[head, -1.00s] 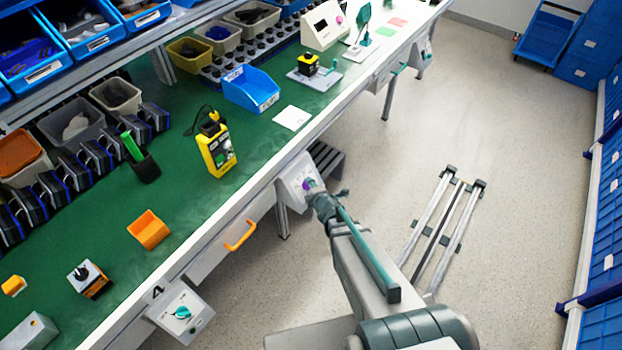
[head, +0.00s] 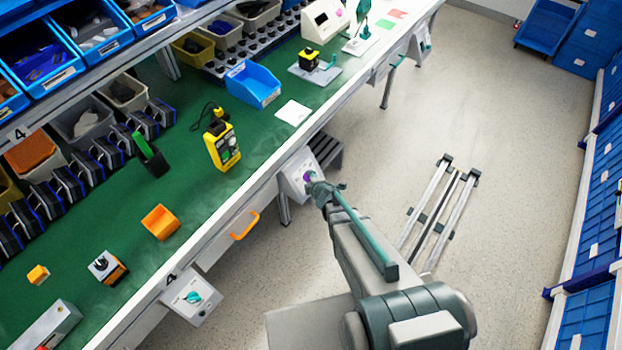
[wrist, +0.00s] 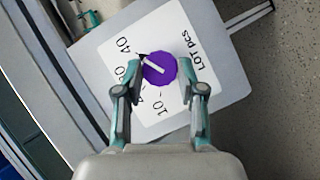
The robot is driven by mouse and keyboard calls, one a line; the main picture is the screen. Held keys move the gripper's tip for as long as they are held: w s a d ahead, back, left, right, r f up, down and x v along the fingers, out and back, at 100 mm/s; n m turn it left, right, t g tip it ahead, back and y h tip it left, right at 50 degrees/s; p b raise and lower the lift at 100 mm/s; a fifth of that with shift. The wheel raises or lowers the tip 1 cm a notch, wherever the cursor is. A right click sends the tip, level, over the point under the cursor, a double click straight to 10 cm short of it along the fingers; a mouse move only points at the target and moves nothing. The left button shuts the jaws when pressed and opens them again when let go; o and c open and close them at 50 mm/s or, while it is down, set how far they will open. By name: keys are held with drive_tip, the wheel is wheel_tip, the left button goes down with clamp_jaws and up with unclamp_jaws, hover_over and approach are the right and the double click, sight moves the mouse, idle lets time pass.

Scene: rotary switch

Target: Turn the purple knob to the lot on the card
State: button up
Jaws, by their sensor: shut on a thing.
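The purple knob (wrist: 160,69) sits on a white dial plate (wrist: 150,110) marked "LOT pcs"; it also shows in the head view (head: 308,176). The dial reads 40 at upper left and 10 at the bottom; the numbers between are partly hidden by a finger. The knob's white pointer line slants to the upper left, its dark tip near the 40. My gripper (wrist: 161,72) is shut on the knob, one finger on each side. A white card (head: 293,112) lies on the bench above the dial box; its writing is too small to read.
A second dial box with a teal knob (head: 192,297) hangs on the bench front at lower left. An orange handle (head: 245,226) sticks out between the boxes. A yellow device (head: 222,145) stands on the green bench. The floor to the right is mostly open.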

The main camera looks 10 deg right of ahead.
drive_tip(key=o, duration=1.1)
drive_tip(key=shift+o, duration=0.2)
drive_tip(key=v, duration=1.2)
